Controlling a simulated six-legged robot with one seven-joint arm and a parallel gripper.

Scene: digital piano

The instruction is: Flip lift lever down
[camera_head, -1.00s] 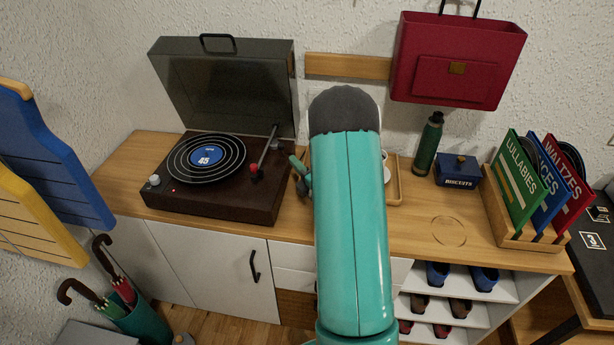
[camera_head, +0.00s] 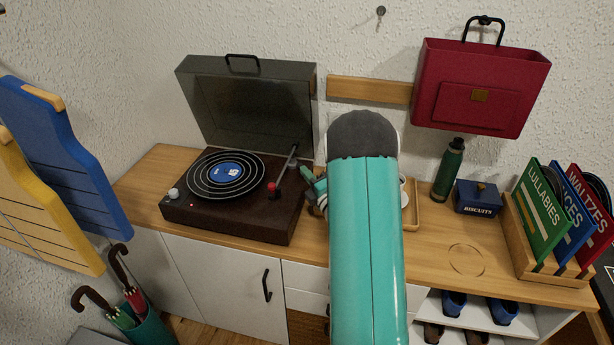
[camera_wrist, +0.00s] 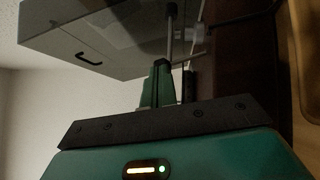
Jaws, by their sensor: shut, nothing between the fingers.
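The turntable (camera_head: 235,225) stands on the cabinet with its smoky lid (camera_head: 245,105) raised. A small red-topped lever (camera_head: 272,187), which looks like the lift lever, stands up at the right of its deck. The tonearm (camera_head: 290,163) lies behind it, to the right of the record (camera_head: 226,174). My gripper (camera_head: 309,180) is shut and empty, just right of the lever, near the turntable's right edge. My arm hides part of it. In the wrist view, the green fingers (camera_wrist: 160,82) point toward the tonearm (camera_wrist: 171,35) and lid (camera_wrist: 95,40); I cannot make out the red lever there.
A tray (camera_head: 413,210) lies behind my arm on the cabinet top (camera_head: 400,255). A green bottle (camera_head: 448,170), a biscuit tin (camera_head: 478,197) and a record rack (camera_head: 550,265) stand to the right. A red bag (camera_head: 480,90) hangs above. Umbrellas (camera_head: 115,295) stand at lower left.

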